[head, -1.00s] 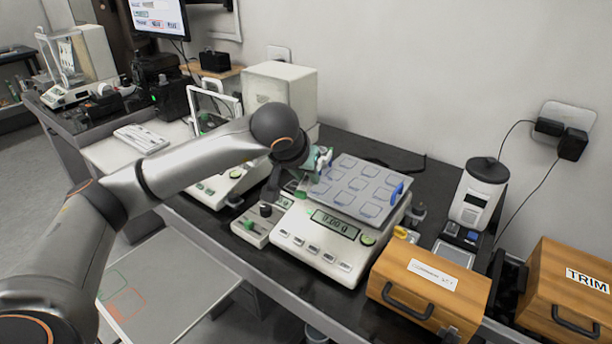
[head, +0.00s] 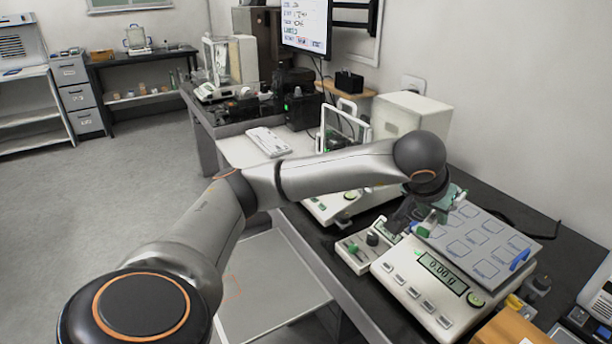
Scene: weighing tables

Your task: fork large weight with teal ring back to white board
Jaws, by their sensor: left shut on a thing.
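My left gripper (head: 432,218) is over the near left corner of the pale plate with blue-outlined squares (head: 486,243), which sits on the front balance. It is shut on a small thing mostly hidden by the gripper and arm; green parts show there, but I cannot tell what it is. No large weight or teal ring can be made out clearly. A pale board with an orange outline (head: 262,288) lies low at the front, partly covered by my arm. My right gripper is out of view.
The front balance (head: 415,296) reads about 0.00 g. A small control box (head: 362,250) stands left of it. A second balance (head: 330,207) stands behind my arm. A wooden box (head: 510,328) is at the bottom right. Open floor lies at the left.

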